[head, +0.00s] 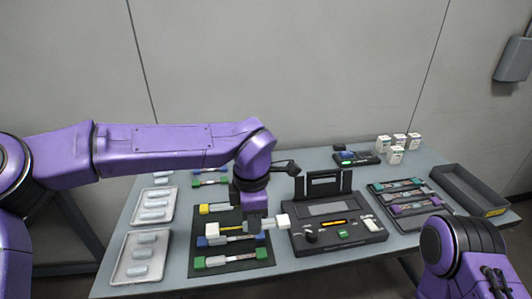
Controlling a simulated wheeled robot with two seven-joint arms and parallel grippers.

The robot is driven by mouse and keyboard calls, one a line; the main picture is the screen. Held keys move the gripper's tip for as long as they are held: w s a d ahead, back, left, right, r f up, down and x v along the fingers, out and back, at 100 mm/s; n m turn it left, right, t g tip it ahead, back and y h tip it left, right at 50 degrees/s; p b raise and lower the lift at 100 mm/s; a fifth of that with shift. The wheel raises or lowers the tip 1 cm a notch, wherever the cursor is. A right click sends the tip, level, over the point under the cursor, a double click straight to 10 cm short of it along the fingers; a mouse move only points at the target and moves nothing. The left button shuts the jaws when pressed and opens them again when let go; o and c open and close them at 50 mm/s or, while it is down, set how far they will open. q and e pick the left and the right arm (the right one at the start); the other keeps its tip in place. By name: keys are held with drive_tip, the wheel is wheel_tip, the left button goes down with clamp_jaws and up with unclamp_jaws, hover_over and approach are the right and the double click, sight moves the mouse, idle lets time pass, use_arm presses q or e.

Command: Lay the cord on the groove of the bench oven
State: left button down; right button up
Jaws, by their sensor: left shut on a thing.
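My left gripper (252,232) points down over the dark mat left of centre. It is shut on a cord (232,228) with a thin yellow middle and white end blocks, held roughly level, left to right. The cord's right end block (282,221) is close to the left edge of a black bench device, which looks like the bench oven (368,235). Its lid stands raised at the back, and a narrow slot with an orange-yellow strip (333,222) shows on its top. The fingertips partly hide the cord's middle. My right arm shows at the lower right, its gripper out of the picture.
Cords with green, blue and yellow ends lie on the mat (231,267). White trays (118,277) with pale pieces stand at left. A cord rack (408,223), an empty dark bin (459,190), small white boxes (397,157) and a small black device (368,160) are at right and back.

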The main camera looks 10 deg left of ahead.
use_arm(q)
drive_tip(key=m, duration=0.2)
drive_tip(key=shift+w+m, duration=0.1)
drive_tip(key=shift+m, duration=0.2)
drive_tip(key=m, duration=0.3)
drive_tip(key=shift+w+f, duration=0.1)
drive_tip(key=shift+f, duration=0.1)
drive_tip(key=a+f+m, duration=0.2)
drive_tip(key=m, duration=1.4)
hover_over(209, 254)
wheel_tip(209, 254, down, 7)
drive_tip(key=shift+d+r, duration=0.1)
drive_tip(key=shift+d, duration=0.05)
drive_tip(key=shift+w, duration=0.1)
